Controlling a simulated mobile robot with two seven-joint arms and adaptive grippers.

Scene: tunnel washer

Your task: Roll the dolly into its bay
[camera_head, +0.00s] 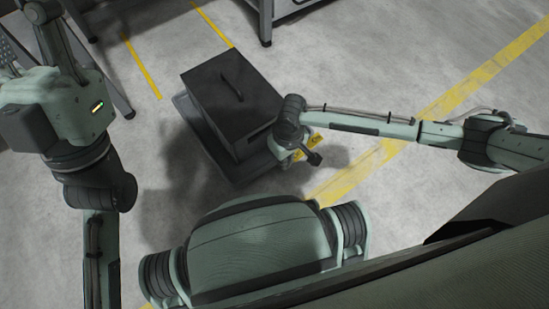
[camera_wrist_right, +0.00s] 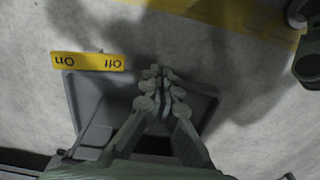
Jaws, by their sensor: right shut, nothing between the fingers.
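The dolly (camera_head: 188,108) is a low grey tray on the floor, carrying a dark grey box (camera_head: 225,85) with a handle on its lid. Two short parallel yellow lines (camera_head: 142,68) mark a strip of floor beyond it, perhaps the bay; the dolly stands on the near side of them. My right gripper (camera_head: 314,159) is beside the dolly's near right side, its fingers together and empty. In the right wrist view the shut fingers (camera_wrist_right: 163,98) appear over the grey dolly (camera_wrist_right: 200,100); contact cannot be told. My left arm shows, but its gripper does not.
A yellow plate marked On and Off (camera_wrist_right: 90,62) is by the dolly's edge. A long yellow floor line (camera_head: 475,80) crosses the right side. Metal legs (camera_head: 265,25) stand at the back, and a frame (camera_head: 112,95) stands at left. Floor between the short lines is clear.

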